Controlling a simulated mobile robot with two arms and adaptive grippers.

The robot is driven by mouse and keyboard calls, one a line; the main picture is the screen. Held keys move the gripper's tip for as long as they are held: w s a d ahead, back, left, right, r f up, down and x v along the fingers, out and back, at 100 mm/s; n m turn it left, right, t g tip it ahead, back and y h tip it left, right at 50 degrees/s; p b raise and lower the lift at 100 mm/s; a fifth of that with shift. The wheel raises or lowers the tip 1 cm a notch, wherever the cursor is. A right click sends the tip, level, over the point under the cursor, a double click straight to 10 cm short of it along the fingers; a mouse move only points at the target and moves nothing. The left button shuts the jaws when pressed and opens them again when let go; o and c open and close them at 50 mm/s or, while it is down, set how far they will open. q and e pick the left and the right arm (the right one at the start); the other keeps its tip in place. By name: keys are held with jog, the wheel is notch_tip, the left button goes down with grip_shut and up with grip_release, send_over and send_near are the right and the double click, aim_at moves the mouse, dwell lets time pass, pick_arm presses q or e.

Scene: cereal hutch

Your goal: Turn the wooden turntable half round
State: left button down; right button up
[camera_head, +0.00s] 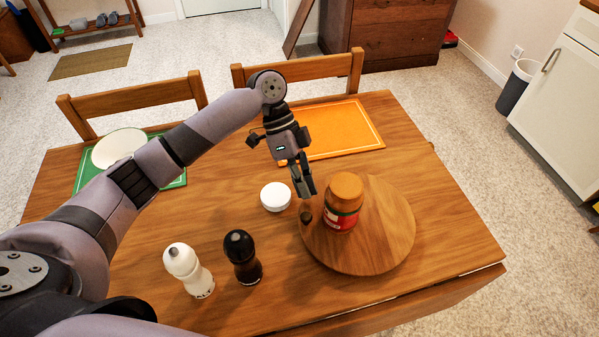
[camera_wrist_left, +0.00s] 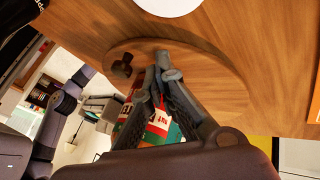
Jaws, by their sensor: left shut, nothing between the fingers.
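The round wooden turntable (camera_head: 385,235) lies on the right part of the table. A jar with an orange-brown lid (camera_head: 344,190) and red and green label stands on it, left of its middle. A small dark knob (camera_head: 306,216) sits at the turntable's left edge. My left gripper (camera_head: 306,195) is shut and empty, pointing down by the turntable's far left edge, near the knob. In the left wrist view the shut fingertips (camera_wrist_left: 163,70) appear in front of the turntable (camera_wrist_left: 218,75), beside the knob (camera_wrist_left: 122,66), with the jar (camera_wrist_left: 157,127) partly hidden behind the fingers. I cannot tell whether they touch.
A white round object (camera_head: 275,197) lies just left of the gripper. A black mill (camera_head: 243,258) and a white mill (camera_head: 188,270) stand at the front left. An orange placemat (camera_head: 335,130) lies behind; a white plate (camera_head: 118,149) is at the left.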

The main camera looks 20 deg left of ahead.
aim_at(307, 213)
pick_arm(q)
jog(key=shift+s+d, duration=0.2)
jog(key=shift+s, duration=0.95)
pick_arm(e)
jog(key=shift+s+a, duration=0.3)
jog(key=shift+s, duration=0.4)
pick_arm(q)
jog(key=s+n+p, duration=0.1)
jog(key=p, duration=0.3)
jog(key=shift+s+d+r+t, duration=0.15)
jog(key=shift+s+r+t, duration=0.05)
jog(key=shift+t, duration=0.1)
jog(key=shift+s+f+n+h+p, duration=0.15)
jog(key=shift+n+h+p, duration=0.2)
jog(key=shift+p, duration=0.2)
jog(key=shift+f, duration=0.1)
pick_arm(e)
jog(key=r, duration=0.5)
jog(key=shift+w+d, duration=0.15)
jog(key=shift+d, duration=0.05)
pick_arm(q)
jog(key=shift+d, duration=0.1)
